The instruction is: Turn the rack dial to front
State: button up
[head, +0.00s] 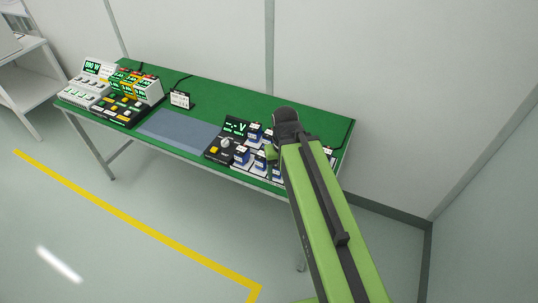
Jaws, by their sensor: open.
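A black meter box (219,152) with a green-lit display (236,126) stands right of the middle of the green bench. It has a round grey dial (226,142) and a yellow button (214,149). This is the only clear dial I see; its pointer and markings are too small to read. Just right of it, several blue-and-white blocks (242,155) stand in a rack, partly hidden by my arm. My gripper (272,158) hangs at the end of my green arm over these blocks, right of the dial and apart from it. Its fingers are mostly hidden and look empty.
The green bench top (215,95) has a grey-blue mat (180,130) left of the meter. Panels with switches and lit displays (135,88) stand at the left end. A small white sign (180,99) stands behind the mat. Walls close off the back and right.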

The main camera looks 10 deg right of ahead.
aim_at(224, 143)
jog(key=u, duration=0.95)
jog(key=k, duration=0.1)
jog(key=z, duration=3)
jog(key=k, duration=0.8)
jog(key=u, duration=2)
jog(key=i, duration=1)
jog(key=u, duration=0.05)
